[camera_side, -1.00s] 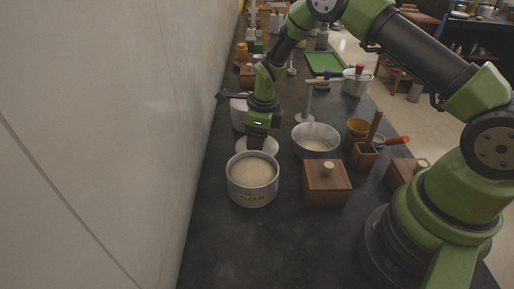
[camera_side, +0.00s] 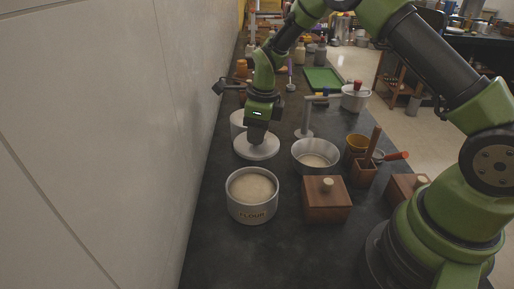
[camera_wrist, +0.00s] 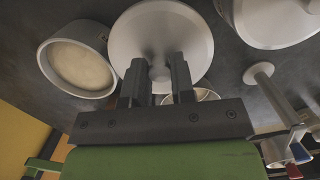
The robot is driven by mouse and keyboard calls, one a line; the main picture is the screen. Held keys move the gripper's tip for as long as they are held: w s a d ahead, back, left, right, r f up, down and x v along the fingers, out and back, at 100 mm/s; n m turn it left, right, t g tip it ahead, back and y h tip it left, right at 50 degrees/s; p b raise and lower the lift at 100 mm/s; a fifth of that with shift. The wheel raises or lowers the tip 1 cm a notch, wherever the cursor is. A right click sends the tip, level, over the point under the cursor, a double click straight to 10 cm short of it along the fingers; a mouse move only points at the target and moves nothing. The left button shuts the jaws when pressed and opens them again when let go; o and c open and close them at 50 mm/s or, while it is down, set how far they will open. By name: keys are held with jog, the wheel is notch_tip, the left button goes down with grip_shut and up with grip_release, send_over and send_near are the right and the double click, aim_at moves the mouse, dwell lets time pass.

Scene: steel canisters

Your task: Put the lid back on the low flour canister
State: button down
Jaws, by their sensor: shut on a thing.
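The low flour canister (camera_side: 252,212) stands open on the dark counter in the side view. It is a pale round tin with a FLOUR label, and pale flour fills it. My gripper (camera_side: 256,140) points down and is shut on the lid (camera_side: 270,151), a pale disc held roughly level. The lid is behind the canister in the side view, apart from it. In the wrist view the lid (camera_wrist: 130,35) is below my gripper (camera_wrist: 165,75); my fingers hide its grip.
A metal bowl (camera_side: 316,145) and wooden box (camera_side: 325,207) stand to the right. The wall (camera_side: 110,140) is close on the left.

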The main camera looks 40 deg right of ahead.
aim_at(254, 147)
jog(key=shift+n, duration=0.4)
jog(key=r, duration=0.1)
jog(key=a+r, duration=0.1)
jog(key=r, duration=0.1)
jog(key=s+a+r, duration=0.1)
jog(key=shift+r, duration=0.2)
jog(key=s+a+r+n, duration=0.3)
jog(key=s+a+n, duration=0.2)
jog(key=s+a, duration=0.2)
notch_tip(254, 147, down, 6)
jog(key=shift+w+f+g, duration=0.15)
jog(key=shift+f+g, duration=0.1)
jog(key=shift+g, duration=0.05)
jog(key=shift+f, duration=0.2)
dwell(1.1)
jog(key=shift+c, duration=2)
grip_release()
jog(key=shift+a+r, duration=0.1)
notch_tip(254, 147, up, 7)
